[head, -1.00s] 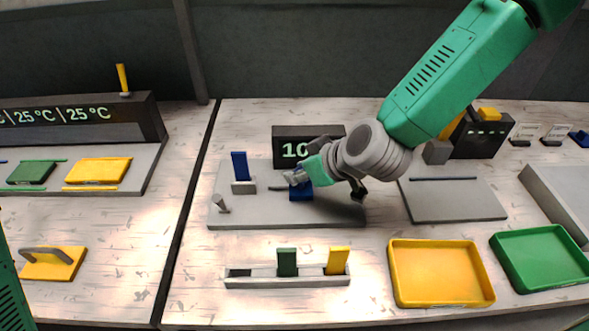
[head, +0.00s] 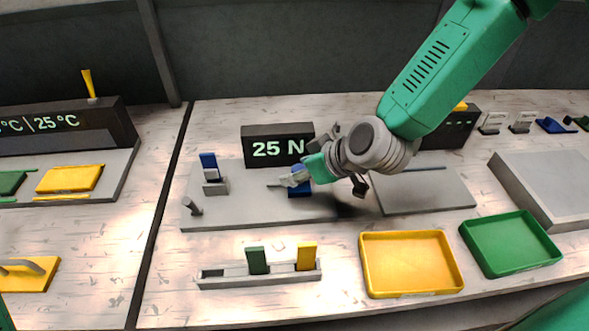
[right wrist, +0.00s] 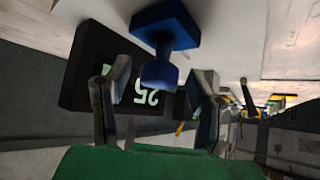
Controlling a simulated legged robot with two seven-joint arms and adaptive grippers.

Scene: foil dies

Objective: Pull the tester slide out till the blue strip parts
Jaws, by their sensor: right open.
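The tester is a grey plate (head: 240,216) with a black display (head: 278,146) reading 25 N. A blue strip (head: 208,160) stands in a grey clamp (head: 215,188) at the plate's left. A pale line crosses the strip, and its upper part looks slightly tilted from the lower. The slide's blue handle (head: 299,188) is to the right, partly behind my right gripper (head: 290,181). In the right wrist view, the blue handle (right wrist: 166,28) comes down between the spread fingers of my right gripper (right wrist: 162,85), with gaps at both sides. My left gripper is out of view.
A grey holder (head: 258,281) in front carries a green and a yellow strip. A yellow tray (head: 410,264) and a green tray (head: 511,244) stand at the front right. A grey plate (head: 425,194) lies right of the tester, and a small peg (head: 192,206) stands at its left.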

